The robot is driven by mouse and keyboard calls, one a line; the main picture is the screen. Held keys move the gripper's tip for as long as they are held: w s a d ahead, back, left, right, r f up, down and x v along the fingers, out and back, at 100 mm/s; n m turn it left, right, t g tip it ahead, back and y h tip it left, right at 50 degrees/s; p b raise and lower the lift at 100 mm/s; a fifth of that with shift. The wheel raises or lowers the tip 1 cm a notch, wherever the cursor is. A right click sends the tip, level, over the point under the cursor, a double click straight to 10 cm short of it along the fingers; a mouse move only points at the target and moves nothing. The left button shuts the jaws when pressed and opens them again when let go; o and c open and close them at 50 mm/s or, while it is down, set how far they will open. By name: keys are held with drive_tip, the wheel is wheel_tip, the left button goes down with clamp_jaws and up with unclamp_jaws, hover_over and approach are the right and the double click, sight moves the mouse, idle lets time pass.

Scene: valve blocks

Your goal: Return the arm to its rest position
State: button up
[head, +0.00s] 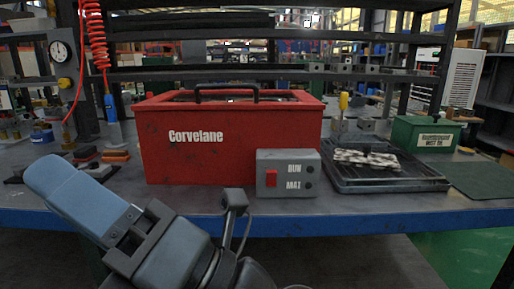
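My arm crosses the bottom left of the head view, in front of the bench's blue front edge. Its dark grey end part and a long blue-grey rounded piece point up and left, with a small dark bracketed part and a cable beside them. My gripper (95,212) seems to be at this end, but two separate fingertips cannot be made out. I cannot tell whether it is open or shut, or whether it holds anything. It appears apart from the red box and the tray.
A red coiled hose (97,40) hangs at left. Shelving stands behind.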

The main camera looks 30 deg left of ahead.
drive_tip(key=w+d+f+m+t+h, duration=0.3)
drive_tip(key=d+f+m+t+h, duration=0.25)
drive_tip(key=d+m+t, duration=0.8)
drive_tip(key=w+d+f+m+t+h, duration=0.2)
drive_tip(key=d+f+m+t+h, duration=0.4)
drive_tip(key=m+t, duration=1.15)
drive_tip(key=s+d+f+m+g+h, duration=0.4)
drive_tip(key=s+d+f+m+h, duration=0.25)
drive_tip(key=s+d+f, duration=0.5)
drive_tip(key=s+d+f+m+g+h, duration=0.5)
drive_tip(key=s+d+m, duration=0.3)
drive_tip(key=d, duration=0.7)
wheel_tip(320, 180, up, 18)
drive_tip(key=p, duration=1.8)
drive_tip(key=shift+w+t, duration=0.15)
drive_tip(key=shift+t, duration=0.25)
